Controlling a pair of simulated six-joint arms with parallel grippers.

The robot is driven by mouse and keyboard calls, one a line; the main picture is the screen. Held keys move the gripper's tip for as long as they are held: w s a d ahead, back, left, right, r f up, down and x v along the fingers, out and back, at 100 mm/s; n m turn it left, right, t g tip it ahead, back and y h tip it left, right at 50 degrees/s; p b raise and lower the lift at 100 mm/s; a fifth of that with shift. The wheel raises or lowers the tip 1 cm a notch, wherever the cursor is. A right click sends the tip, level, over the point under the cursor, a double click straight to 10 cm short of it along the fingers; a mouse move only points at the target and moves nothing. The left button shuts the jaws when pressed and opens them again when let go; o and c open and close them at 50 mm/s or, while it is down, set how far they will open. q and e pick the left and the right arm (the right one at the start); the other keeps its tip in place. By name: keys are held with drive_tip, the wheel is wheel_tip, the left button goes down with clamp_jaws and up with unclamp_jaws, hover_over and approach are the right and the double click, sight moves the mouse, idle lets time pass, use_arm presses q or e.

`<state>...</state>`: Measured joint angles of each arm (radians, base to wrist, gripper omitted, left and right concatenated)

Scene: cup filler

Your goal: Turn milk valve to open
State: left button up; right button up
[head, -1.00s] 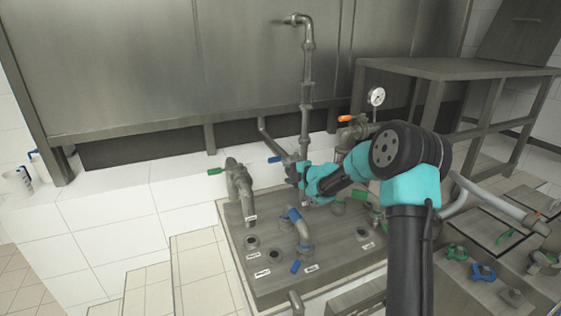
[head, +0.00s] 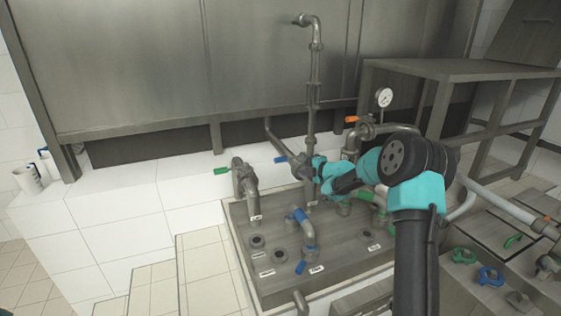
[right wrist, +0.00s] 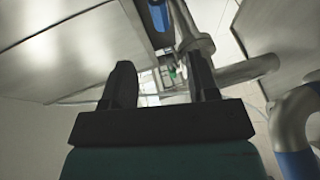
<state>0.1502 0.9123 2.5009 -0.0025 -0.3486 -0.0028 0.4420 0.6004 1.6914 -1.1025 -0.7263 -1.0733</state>
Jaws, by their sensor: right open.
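Three valve handles show along the pipes in the head view: a green one (head: 221,171) at left, a blue one (head: 281,159) in the middle and an orange one (head: 351,119) farther right. I cannot tell from the small labels which is the milk valve. My right gripper (head: 302,171) is beside the pipe just right of the blue handle. In the right wrist view its two dark fingers (right wrist: 160,82) are apart with nothing clearly held. A blue part (right wrist: 158,14) and a metal pipe (right wrist: 188,30) lie beyond them. My left gripper is out of view.
A pipe elbow with a blue band (head: 303,222) stands on the grey base plate (head: 285,285) below my gripper. A pressure gauge (head: 384,97) stands at right. A white cup (head: 28,180) sits on the tiled ledge (head: 120,205) at far left.

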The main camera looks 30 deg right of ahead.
sight(283, 160)
drive_tip(key=x, duration=1.3)
drive_tip(key=shift+w+a+f, duration=0.1)
drive_tip(key=shift+w+a, duration=0.05)
clamp_jaws()
